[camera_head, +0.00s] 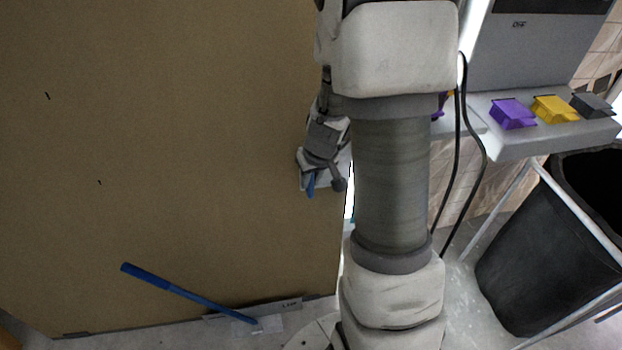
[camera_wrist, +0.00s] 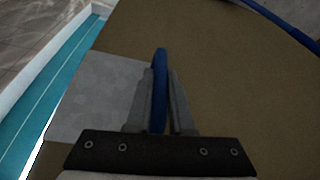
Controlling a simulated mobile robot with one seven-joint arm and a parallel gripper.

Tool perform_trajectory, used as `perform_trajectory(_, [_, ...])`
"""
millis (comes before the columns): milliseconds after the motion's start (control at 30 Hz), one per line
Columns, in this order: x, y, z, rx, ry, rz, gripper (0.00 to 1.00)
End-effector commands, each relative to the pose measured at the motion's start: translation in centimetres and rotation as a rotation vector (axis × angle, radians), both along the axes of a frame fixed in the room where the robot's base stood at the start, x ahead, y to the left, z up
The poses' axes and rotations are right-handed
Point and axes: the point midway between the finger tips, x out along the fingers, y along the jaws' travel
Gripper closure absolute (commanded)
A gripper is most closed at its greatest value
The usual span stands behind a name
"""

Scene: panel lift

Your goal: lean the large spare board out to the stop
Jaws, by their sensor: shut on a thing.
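The large brown board (camera_head: 180,150) stands upright and fills the left half of the head view. It also fills much of the wrist view (camera_wrist: 240,90). A grey plate (camera_wrist: 100,95) with an upright blue grip (camera_wrist: 159,75) sits near one edge of the board. My gripper (camera_wrist: 158,100) is shut on the blue grip, with a finger on each side. In the head view my gripper (camera_head: 312,182) is at the board's right edge, partly hidden by my arm. I cannot clearly make out the stop.
A blue bar (camera_head: 185,293) slants across the board's lower part towards a small pale plate (camera_head: 258,325). A small labelled strip (camera_head: 290,304) is beside it. At right are a grey machine with purple, yellow and dark blocks (camera_head: 553,109), a black bin (camera_head: 530,260) and hanging cables.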

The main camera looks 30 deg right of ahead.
Motion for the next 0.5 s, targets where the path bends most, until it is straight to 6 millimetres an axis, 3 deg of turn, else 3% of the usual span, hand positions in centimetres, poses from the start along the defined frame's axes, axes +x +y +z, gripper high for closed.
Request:
perform_trajectory(300, [-0.5,0.12,-0.13,0.005,0.012,0.003,1.0])
perform_trajectory(333, [-0.5,0.14,-0.14,0.005,0.013,0.003,0.76])
perform_trajectory(500, [-0.4,0.11,-0.11,0.004,0.01,0.002,0.5])
